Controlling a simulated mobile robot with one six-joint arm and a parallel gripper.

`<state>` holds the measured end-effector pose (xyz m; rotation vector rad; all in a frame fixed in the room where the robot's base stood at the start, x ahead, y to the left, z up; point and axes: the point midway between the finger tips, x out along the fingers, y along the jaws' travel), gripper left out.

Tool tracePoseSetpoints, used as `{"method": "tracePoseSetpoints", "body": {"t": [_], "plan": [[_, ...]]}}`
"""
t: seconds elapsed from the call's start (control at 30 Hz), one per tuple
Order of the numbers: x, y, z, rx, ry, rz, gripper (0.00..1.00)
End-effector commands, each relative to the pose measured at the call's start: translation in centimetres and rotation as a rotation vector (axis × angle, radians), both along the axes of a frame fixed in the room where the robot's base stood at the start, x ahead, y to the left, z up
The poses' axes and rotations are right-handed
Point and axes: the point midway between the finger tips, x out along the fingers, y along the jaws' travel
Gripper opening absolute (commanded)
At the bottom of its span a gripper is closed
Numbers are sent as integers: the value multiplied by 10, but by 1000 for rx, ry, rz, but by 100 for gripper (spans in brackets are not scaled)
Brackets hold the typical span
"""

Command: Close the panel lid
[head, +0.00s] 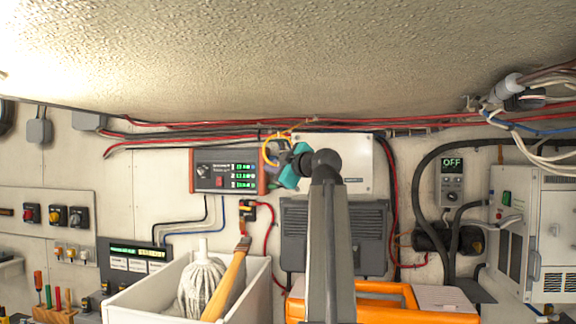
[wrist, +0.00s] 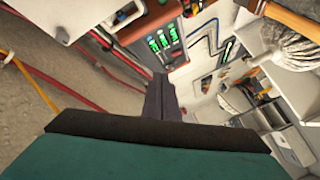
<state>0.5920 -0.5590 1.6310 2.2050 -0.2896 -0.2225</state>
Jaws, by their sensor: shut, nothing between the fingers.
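A cream, flat rectangular panel (head: 358,165) is on the back wall, partly hidden behind my arm. I cannot tell for sure whether it is the lid or how far it stands open. A dark grey slatted panel (head: 303,235) is below it, also partly covered by my arm. My teal gripper (head: 288,168) is up at the left edge of the cream panel, beside the meter box. In the wrist view my dark fingers (wrist: 162,98) are together and empty, pointing along the wall. Contact with the panel cannot be made out.
The red-framed meter box (head: 227,171) is just left of my gripper. Red cables and a yellow loop (head: 268,153) run close by. A white bin (head: 255,290) with a mop and brush, and an orange case (head: 400,310), stand below. A white cabinet (head: 535,235) is at right.

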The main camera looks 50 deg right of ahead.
Motion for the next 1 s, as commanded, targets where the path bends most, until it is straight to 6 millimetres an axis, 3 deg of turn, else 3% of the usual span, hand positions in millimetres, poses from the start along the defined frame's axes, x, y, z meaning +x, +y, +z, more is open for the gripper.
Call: {"method": "tracePoseSetpoints", "body": {"t": [0.6,1.0], "plan": [[-32,-4,6,-568,124,94,0],[-87,-34,11,-634,124,50,0]]}}
